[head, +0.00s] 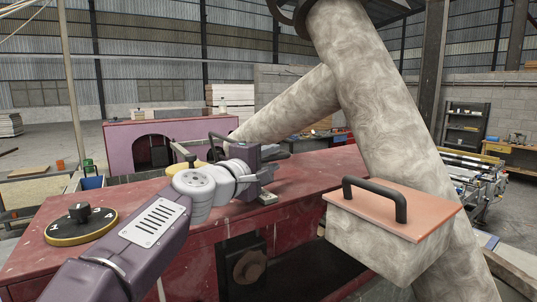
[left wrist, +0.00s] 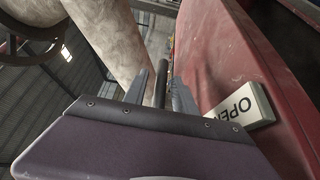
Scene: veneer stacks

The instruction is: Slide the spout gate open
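A mottled grey spout pipe (head: 370,90) comes down from above and branches. Its left branch (head: 285,110) ends behind my left gripper. A dark bar handle (head: 222,137) shows there, and a dark bar (left wrist: 160,85) shows in the left wrist view; I take this as the gate handle. My left gripper (head: 262,172) is over the red bench. In the left wrist view, its two fingers (left wrist: 160,92) stand apart on either side of the bar, with visible gaps. The gate plate is hidden. A white "OPEN" label (left wrist: 242,107) lies on the bench. My right gripper is out of view.
The red bench (head: 310,172) fills the middle. A round dial (head: 80,224) sits at left. A purple arched housing (head: 125,135) stands behind.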

